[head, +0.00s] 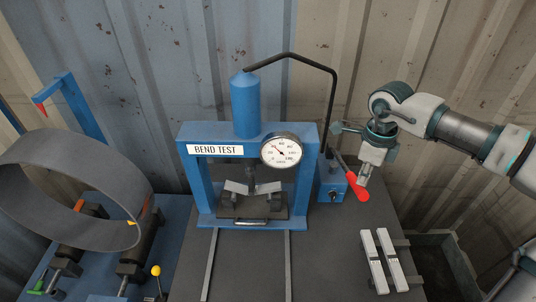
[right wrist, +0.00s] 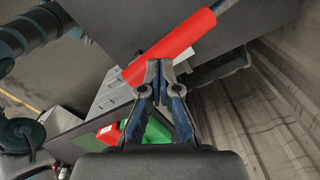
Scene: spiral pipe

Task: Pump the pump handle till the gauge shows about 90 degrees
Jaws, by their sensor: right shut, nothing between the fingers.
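The pump handle has a red grip (head: 354,189) and slopes down toward the front from the blue pump (head: 330,180), right of the blue press. My right gripper (head: 366,176) is shut and empty, right beside the red grip. In the right wrist view its closed fingertips (right wrist: 160,72) are at the red grip (right wrist: 170,48), which crosses in front of them; I cannot tell whether they touch. The round white gauge (head: 281,150) is on the press, its needle pointing to the upper left. A bent metal strip (head: 238,187) lies under the ram. My left gripper is not in view.
A black hose (head: 334,85) arches from the press cylinder (head: 245,105) to the pump. Two metal bars (head: 375,262) lie at the front right of the dark table. A large grey ring (head: 35,160) stands at the left. A corrugated wall is close behind.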

